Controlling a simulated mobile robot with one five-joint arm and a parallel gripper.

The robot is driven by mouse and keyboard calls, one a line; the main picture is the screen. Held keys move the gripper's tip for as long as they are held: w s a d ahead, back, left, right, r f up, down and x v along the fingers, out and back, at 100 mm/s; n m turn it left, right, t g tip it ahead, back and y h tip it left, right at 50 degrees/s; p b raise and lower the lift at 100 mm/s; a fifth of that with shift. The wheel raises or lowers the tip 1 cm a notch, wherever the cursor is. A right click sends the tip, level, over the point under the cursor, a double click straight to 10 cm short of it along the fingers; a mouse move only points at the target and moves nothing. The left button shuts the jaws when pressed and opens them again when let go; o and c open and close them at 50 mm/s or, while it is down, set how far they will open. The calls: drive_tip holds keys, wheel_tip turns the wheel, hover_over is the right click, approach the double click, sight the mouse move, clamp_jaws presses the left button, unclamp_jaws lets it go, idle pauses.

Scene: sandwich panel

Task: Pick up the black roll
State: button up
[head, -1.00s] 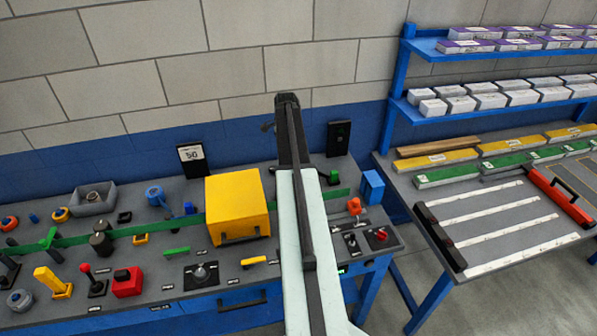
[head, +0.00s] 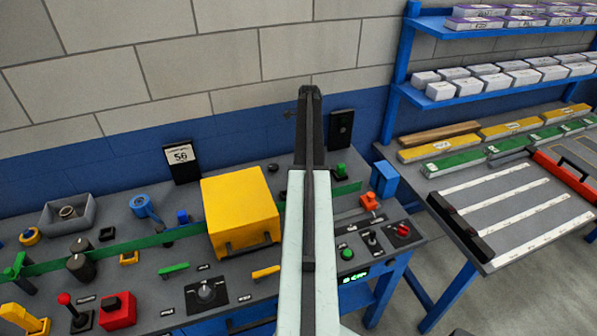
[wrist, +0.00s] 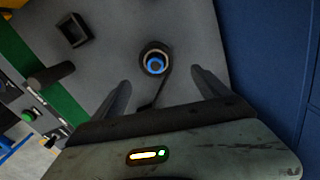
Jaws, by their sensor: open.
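In the wrist view a round roll (wrist: 155,63) with a dark ring, a paler rim and a blue core lies on the grey bench top. I take it for the black roll. A dark strip runs from it toward my gripper. My gripper (wrist: 163,84) is open, its two fingers spread on either side below the roll in the picture, with nothing between them. I cannot tell its height above the bench. In the head view my arm covers the middle of the bench, and I cannot make out the roll there.
In the wrist view a dark square holder (wrist: 73,30) and a dark cylinder (wrist: 50,76) stand left of the roll, and a blue wall (wrist: 268,60) is at right. In the head view a yellow box (head: 240,215) stands left of my arm. A second table (head: 480,235) is at right.

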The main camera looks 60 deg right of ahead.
drive_tip(key=f+b, duration=0.1)
drive_tip(key=f, duration=0.1)
drive_tip(key=f+b, duration=0.1)
drive_tip(key=shift+w+a+b, duration=0.15)
drive_tip(key=shift+w+b, duration=0.1)
drive_tip(key=shift+b, duration=0.1)
drive_tip(key=shift+r, duration=0.15)
drive_tip(key=f+b, duration=0.3)
drive_tip(key=a+f+b, duration=0.1)
drive_tip(key=f+b, duration=0.1)
drive_tip(key=shift+f, duration=0.15)
drive_tip(key=shift+c, duration=0.4)
drive_tip(key=shift+d, duration=0.1)
drive_tip(key=c, duration=1.4)
drive_tip(key=shift+r, duration=0.3)
wheel_tip(320, 180, up, 10)
drive_tip(key=p, duration=1)
drive_tip(key=shift+f, duration=0.15)
